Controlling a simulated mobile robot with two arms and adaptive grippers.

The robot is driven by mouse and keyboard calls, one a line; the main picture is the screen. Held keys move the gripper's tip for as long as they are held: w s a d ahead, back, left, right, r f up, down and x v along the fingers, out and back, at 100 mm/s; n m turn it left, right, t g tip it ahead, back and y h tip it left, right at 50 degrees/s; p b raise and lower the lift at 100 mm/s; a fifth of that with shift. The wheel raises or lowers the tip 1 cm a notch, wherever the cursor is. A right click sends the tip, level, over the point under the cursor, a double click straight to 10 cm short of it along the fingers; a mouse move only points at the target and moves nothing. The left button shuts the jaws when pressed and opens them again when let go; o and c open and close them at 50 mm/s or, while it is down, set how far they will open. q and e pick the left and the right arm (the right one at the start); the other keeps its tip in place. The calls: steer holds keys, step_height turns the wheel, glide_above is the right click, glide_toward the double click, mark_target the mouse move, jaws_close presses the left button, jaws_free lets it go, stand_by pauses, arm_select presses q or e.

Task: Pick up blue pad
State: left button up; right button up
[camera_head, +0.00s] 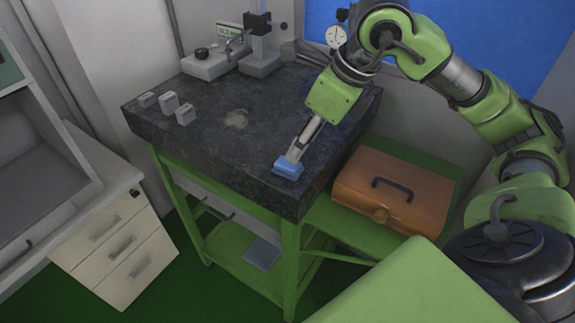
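The blue pad (288,170) is a small block at the front right edge of the dark stone tabletop. My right gripper (293,156) comes down from the upper right, with its fingertips at the top of the pad. They look in contact with it, but the fingers are too small and seen too edge-on to tell whether they are shut on it. I cannot tell whether the pad rests on the stone or is slightly raised. My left gripper is not in view.
The stone table (200,140) has a green frame. Several small grey blocks (168,102) stand at its left, and a gauge stand (260,55) at the back. A brown case (393,190) lies to the right, lower down. A drawer cabinet (120,245) stands left. The tabletop's middle is clear.

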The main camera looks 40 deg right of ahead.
mark_target(288, 163)
steer(key=shift+w+f, duration=0.3)
steer(key=shift+f, duration=0.4)
steer(key=shift+w+d+f, duration=0.15)
steer(key=shift+f, duration=0.15)
steer(key=shift+w+a+f+p, duration=0.3)
steer(key=shift+a+f+p, duration=0.1)
steer(key=shift+f+p, duration=0.3)
steer(key=p+x, duration=0.1)
steer(key=x, duration=0.3)
steer(key=shift+w+d+r, duration=0.1)
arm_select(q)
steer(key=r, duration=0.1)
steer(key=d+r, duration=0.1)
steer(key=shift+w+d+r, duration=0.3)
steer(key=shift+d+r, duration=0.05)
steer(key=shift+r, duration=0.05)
arm_select(e)
steer(key=c, duration=0.9)
